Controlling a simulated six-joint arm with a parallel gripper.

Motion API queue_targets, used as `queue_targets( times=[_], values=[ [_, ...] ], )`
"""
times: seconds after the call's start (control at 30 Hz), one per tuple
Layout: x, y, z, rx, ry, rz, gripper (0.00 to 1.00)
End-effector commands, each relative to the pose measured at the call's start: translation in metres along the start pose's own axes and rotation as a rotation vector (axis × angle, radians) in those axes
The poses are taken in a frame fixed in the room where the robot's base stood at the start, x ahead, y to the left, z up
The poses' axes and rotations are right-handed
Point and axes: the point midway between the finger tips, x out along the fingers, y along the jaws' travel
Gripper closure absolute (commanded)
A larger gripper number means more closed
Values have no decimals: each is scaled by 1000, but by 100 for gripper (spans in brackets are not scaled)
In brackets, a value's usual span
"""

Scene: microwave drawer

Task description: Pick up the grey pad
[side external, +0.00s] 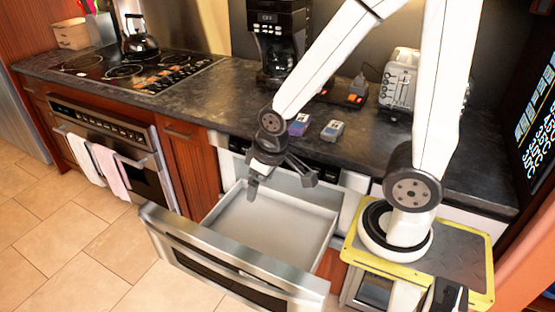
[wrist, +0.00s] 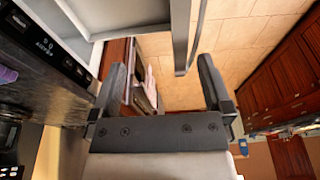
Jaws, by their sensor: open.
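A small grey pad-like block (side external: 333,131) with a darker bluish side lies on the dark counter, near its front edge above the drawer; it is too small to identify surely as the grey pad. My gripper (side external: 282,182) is open and empty, over the pulled-out microwave drawer, in front of the counter and to the left of that block. In the wrist view its two fingers (wrist: 160,75) are spread with nothing between them. I cannot make out the grey block in the wrist view.
The open drawer (side external: 318,245) looks empty. A purple block (side external: 298,126) lies left of the grey one. A coffee maker (side external: 277,45), a dark item with orange on it (side external: 356,98) and a toaster (side external: 399,80) stand behind. The stove (side external: 140,68) is at left.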

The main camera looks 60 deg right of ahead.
Motion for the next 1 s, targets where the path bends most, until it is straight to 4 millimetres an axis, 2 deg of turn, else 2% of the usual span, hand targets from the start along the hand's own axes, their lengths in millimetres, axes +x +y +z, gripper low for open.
queue_targets(
  times=[0.27,0.47,0.67,0.83,1.0],
  values=[
    [0,3,-2,15,-2,2,0],
    [2,24,-17,120,-16,18,0],
    [5,74,-41,337,-46,49,0],
    [7,131,-55,562,-73,79,0],
    [8,193,-58,786,-99,106,0]
  ],
)
